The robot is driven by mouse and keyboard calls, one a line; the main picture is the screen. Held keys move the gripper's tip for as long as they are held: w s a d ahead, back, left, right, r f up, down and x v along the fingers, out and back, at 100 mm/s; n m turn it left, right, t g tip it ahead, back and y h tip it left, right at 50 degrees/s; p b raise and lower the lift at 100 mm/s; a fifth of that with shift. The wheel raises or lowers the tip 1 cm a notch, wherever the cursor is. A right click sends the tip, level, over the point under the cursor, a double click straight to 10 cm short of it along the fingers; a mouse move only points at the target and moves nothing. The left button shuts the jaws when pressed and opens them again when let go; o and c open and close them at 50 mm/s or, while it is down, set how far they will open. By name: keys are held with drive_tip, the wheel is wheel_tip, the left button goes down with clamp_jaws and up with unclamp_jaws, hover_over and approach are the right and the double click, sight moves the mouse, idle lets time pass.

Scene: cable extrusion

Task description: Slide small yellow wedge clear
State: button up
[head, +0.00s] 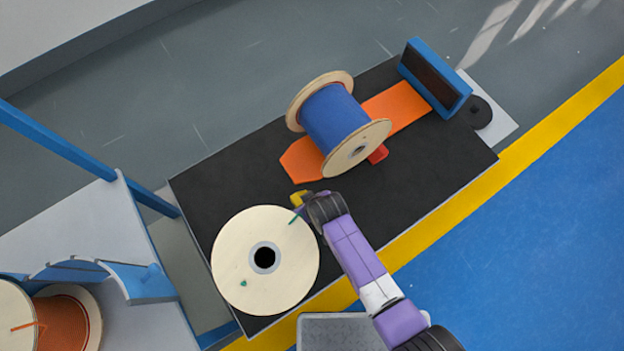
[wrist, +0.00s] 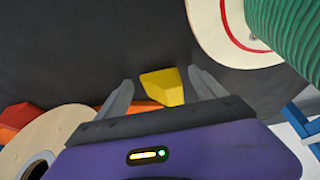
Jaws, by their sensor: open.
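The small yellow wedge (head: 299,198) lies on the black table top, beside the rim of the large pale spool on the left. In the wrist view the wedge (wrist: 163,87) sits between the two grey fingers of my gripper (wrist: 162,90), with dark gaps on both sides. My gripper (head: 303,206) is open around or just above the wedge; I cannot tell whether a finger touches it. In the head view my purple wrist hides part of the fingers.
The pale spool (head: 240,225) stands close on the left; its green winding (wrist: 285,35) shows in the wrist view. A blue-wound spool (head: 335,116) lies on an orange strip (head: 301,163), with a red block (head: 378,154) at its flange. The black table (head: 435,155) is clear at right.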

drive_tip(key=shift+r, duration=0.1)
drive_tip(key=shift+s+d+r, duration=0.1)
drive_tip(key=shift+r, duration=0.2)
drive_tip(key=shift+p+v, duration=0.5)
drive_tip(key=shift+v, duration=0.7)
drive_tip(key=s+d, duration=0.2)
drive_tip(key=s, duration=0.1)
drive_tip(key=s+d, duration=0.2)
drive_tip(key=s, duration=0.1)
drive_tip(key=s+d, duration=0.1)
drive_tip(key=s, duration=0.2)
drive_tip(key=shift+s+d+f, duration=0.15)
drive_tip(key=shift+d, duration=0.25)
drive_tip(key=shift+s+d, duration=0.35)
drive_tip(key=shift+s, duration=0.05)
